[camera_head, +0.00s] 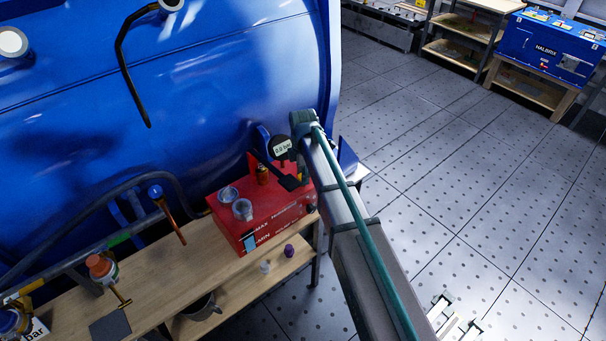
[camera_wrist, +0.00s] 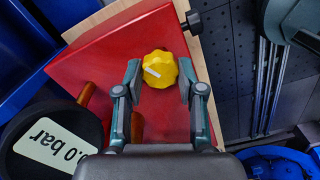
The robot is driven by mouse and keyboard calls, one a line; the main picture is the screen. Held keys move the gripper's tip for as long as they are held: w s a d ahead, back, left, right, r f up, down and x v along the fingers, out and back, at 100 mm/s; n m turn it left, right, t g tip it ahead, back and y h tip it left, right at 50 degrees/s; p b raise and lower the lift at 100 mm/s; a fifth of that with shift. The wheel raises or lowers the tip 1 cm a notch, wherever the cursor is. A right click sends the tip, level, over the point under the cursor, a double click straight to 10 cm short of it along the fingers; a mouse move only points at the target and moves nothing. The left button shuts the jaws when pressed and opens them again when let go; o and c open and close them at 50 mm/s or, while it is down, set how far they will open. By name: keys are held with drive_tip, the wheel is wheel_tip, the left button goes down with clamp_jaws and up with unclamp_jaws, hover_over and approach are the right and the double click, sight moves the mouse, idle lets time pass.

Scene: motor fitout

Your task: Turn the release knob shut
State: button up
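A yellow scalloped knob (camera_wrist: 160,69) with a white pointer mark sits on the red box (camera_wrist: 98,62) in the wrist view. The mark slants across the knob. My gripper (camera_wrist: 159,78) is open, with one finger on either side of the knob. Narrow gaps seem to show between the fingers and the knob; contact is hard to judge.
A black side knob (camera_wrist: 193,21) sticks out past the box edge. Two clear cups (camera_head: 242,209) stand on the box. The wooden bench (camera_head: 165,275) carries an orange-capped fitting (camera_head: 101,266). A large blue tank (camera_head: 215,95) stands behind.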

drive_tip(key=shift+c, duration=0.9)
drive_tip(key=shift+m, duration=0.3)
drive_tip(key=m+b, duration=0.1)
drive_tip(key=m, duration=0.3)
drive_tip(key=m+b, duration=0.1)
drive_tip(key=m, duration=0.6)
drive_tip(key=shift+m+b, duration=0.3)
drive_tip(key=m, duration=0.6)
drive_tip(key=shift+b, duration=0.3)
drive_tip(key=m, duration=0.5)
drive_tip(key=shift+m, duration=0.3)
